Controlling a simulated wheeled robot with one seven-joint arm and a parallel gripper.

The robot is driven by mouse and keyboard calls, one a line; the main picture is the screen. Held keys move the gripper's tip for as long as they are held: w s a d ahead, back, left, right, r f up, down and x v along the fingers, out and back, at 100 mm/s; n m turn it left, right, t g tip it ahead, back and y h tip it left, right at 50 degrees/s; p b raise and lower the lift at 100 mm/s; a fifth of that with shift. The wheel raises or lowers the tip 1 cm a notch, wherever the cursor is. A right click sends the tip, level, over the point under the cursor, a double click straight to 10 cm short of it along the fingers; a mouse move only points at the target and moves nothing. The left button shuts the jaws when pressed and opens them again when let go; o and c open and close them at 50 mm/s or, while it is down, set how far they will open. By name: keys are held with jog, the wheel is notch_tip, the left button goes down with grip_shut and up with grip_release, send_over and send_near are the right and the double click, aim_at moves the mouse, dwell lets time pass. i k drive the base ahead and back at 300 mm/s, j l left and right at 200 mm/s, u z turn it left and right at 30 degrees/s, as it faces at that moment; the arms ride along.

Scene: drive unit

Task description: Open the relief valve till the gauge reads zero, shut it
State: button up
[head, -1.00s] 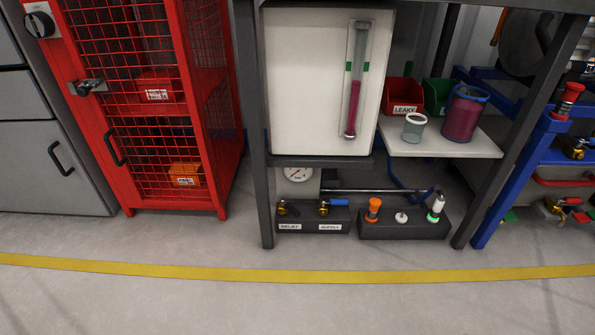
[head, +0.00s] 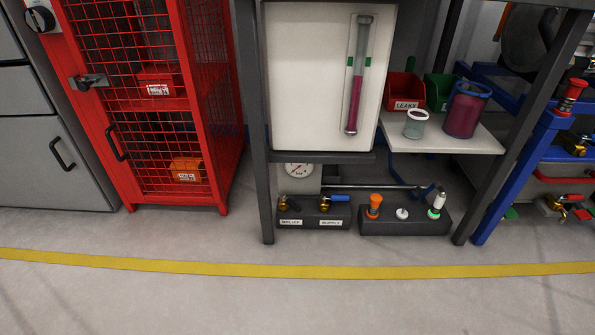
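The relief valve (head: 283,202) is a small brass valve with a dark handle on the left of a low dark block, above a label that reads RELIEF. The supply valve (head: 326,202), brass with a blue handle pointing right, stands beside it on the same block. The round white gauge (head: 298,170) sits just above and behind them, its top partly cut off by the frame's shelf edge. Its needle is too small to read. My gripper is not in view.
A second dark block (head: 405,222) with orange, white and green-ringed fittings stands to the right. Dark frame posts (head: 253,130) flank the valves, and a shelf bar (head: 335,158) runs above. A red mesh cabinet (head: 125,165) stands left. The floor in front is clear, crossed by a yellow line (head: 300,271).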

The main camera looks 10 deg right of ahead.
aim_at(289, 202)
jog(key=i+u, duration=0.1)
jog(key=u, duration=0.25)
jog(key=i+l+u, duration=0.1)
jog(key=u, duration=0.25)
jog(key=i+l+u, duration=0.25)
jog(key=i+l, duration=0.15)
jog(key=l, duration=0.25)
jog(key=i+l+u, duration=0.15)
jog(key=l, duration=0.2)
jog(key=i+l+u, duration=0.1)
jog(key=l, duration=0.3)
jog(key=i+l, duration=0.2)
jog(key=l, duration=0.15)
jog(key=i+l, duration=0.2)
jog(key=l, duration=0.2)
